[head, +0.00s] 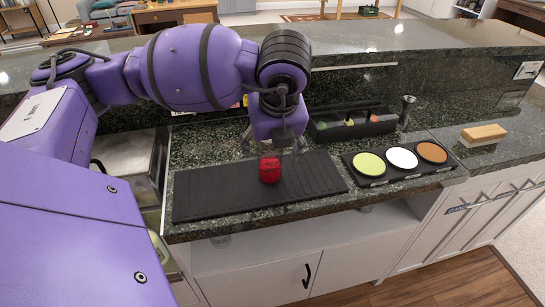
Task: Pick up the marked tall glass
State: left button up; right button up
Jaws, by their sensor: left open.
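A red, ribbed, rounded object (269,170) stands on the black bar mat (205,200) on the near counter. It is the only thing here that stands out as marked, and I cannot tell its full height from above. My left gripper (274,146) points down just behind and above it, with its fingers spread apart. It does not hold the object; whether a finger touches it is unclear. My right gripper is not in view.
A black caddy (340,130) stands behind the mat, with a metal jigger (405,110) beside it. A black tray (375,181) with green, white and orange discs lies to the right. A wooden brush (484,133) is farther right. A raised ledge (400,36) runs behind.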

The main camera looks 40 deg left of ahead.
pick_arm(q)
jog(key=x, duration=0.3)
jog(key=shift+w+a+f, duration=0.1)
jog(key=shift+w+f, duration=0.1)
grip_shut()
jog(key=shift+r, duration=0.1)
dwell(0.3)
